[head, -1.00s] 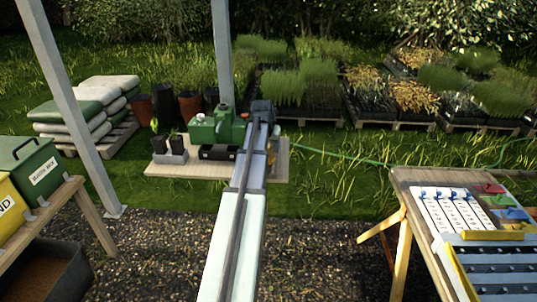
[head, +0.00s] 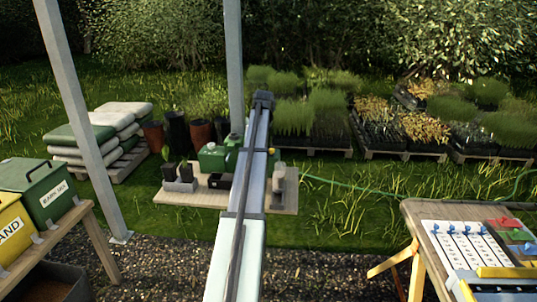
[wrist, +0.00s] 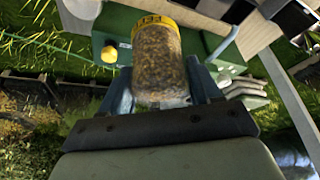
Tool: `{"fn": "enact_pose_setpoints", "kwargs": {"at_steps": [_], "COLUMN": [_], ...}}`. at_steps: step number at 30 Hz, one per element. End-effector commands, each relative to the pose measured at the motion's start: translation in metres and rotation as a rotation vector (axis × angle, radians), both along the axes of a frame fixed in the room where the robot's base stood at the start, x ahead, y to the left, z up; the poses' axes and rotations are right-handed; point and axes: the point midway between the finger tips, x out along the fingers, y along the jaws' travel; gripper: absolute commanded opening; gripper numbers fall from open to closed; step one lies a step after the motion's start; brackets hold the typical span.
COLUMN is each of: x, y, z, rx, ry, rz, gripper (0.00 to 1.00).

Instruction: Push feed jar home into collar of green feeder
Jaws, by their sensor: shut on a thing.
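The feed jar (wrist: 157,68) is clear, full of brown granules, with a yellow band with dark marks at its far end. In the wrist view my gripper (wrist: 162,85) is shut on it, with a finger on each side. The green feeder (head: 213,158) sits on the pale bench in the head view, its right part covered by my arm. A green body, likely the feeder, also shows behind the jar in the wrist view (wrist: 112,25). I cannot make out the collar or whether the jar touches it. My gripper and the jar are hidden in the head view.
The pale bench (head: 185,198) also holds a grey holder with black pieces (head: 180,178). A grey post (head: 234,60) stands close behind the feeder. A yellow knob (wrist: 109,54) shows left of the jar. A table with trays (head: 425,210) stands at right.

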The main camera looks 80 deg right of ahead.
Motion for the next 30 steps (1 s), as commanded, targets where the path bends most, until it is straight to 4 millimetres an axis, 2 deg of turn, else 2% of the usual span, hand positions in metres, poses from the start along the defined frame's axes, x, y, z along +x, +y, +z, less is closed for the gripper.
{"fn": "enact_pose_setpoints", "kwargs": {"at_steps": [1,3,9,12,19,30], "x": [0.013,0.031,0.08,0.1,0.124,0.129], "y": [-0.023,-0.04,-0.084,-0.099,-0.115,-0.116], "z": [0.01,0.019,0.047,0.059,0.073,0.071], "rx": [-0.001,0.0,0.0,-0.001,-0.001,-0.001], "ry": [-0.001,-0.001,-0.001,0.0,0.001,0.001], "rz": [0.077,0.194,0.515,0.643,0.812,0.849], "gripper": [0.27,0.27,0.27,0.27,0.27,0.27]}}
